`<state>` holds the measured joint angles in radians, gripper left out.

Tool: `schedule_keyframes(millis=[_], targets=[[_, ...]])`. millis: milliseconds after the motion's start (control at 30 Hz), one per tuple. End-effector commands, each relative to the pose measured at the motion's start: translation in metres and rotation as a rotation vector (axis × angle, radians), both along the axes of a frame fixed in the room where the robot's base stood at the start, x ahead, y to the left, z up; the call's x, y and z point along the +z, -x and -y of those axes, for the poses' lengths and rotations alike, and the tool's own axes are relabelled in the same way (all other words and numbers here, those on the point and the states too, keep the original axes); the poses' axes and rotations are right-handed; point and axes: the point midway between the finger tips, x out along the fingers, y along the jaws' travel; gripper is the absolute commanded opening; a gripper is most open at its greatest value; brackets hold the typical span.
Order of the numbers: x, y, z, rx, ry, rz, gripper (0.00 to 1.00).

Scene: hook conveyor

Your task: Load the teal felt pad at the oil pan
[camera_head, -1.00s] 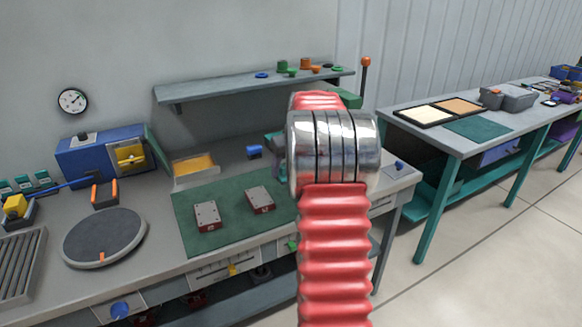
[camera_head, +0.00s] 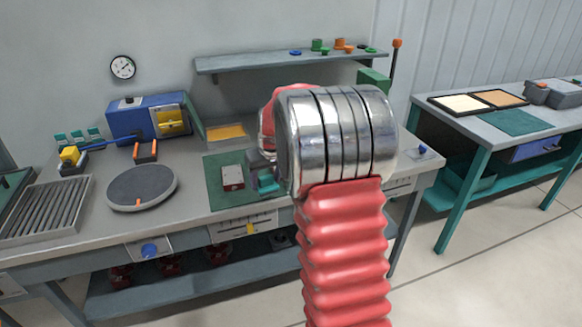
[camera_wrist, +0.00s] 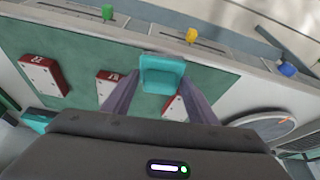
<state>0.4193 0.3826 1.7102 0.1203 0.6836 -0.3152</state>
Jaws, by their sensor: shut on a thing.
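A teal pad (camera_wrist: 162,72) is between the fingertips of my gripper (camera_wrist: 162,82) in the wrist view, above the green mat (camera_wrist: 82,68). My gripper is shut on it. In the head view a teal piece (camera_head: 268,184) shows just left of my red and steel arm, over the front of the mat; it looks like the held pad. My arm hides most of the gripper there. A shallow tray with a yellow-orange inside (camera_head: 226,133) stands behind the mat; I cannot tell if it is the oil pan.
Red blocks with pale tops (camera_wrist: 42,75) lie on the mat near the gripper. A round grey turntable (camera_head: 142,186), a slatted grey tray (camera_head: 48,208) and a blue machine (camera_head: 140,117) stand left. A second table (camera_head: 530,139) is at right.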

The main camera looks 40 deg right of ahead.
Motion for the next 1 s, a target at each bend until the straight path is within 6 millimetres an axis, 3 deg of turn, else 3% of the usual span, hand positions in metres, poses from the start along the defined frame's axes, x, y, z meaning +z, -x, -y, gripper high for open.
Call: schedule_keyframes(millis=[33, 400, 600, 767, 1000], targets=[[-0.005, -0.001, -0.023, 0.018, -0.001, -0.002, 0.35], [-0.039, 0.018, -0.167, 0.120, -0.001, 0.006, 0.35], [-0.053, 0.039, -0.227, 0.171, -0.005, 0.013, 0.35], [-0.058, 0.047, -0.245, 0.186, -0.009, 0.017, 0.35], [-0.059, 0.048, -0.246, 0.185, -0.009, 0.018, 0.35]])
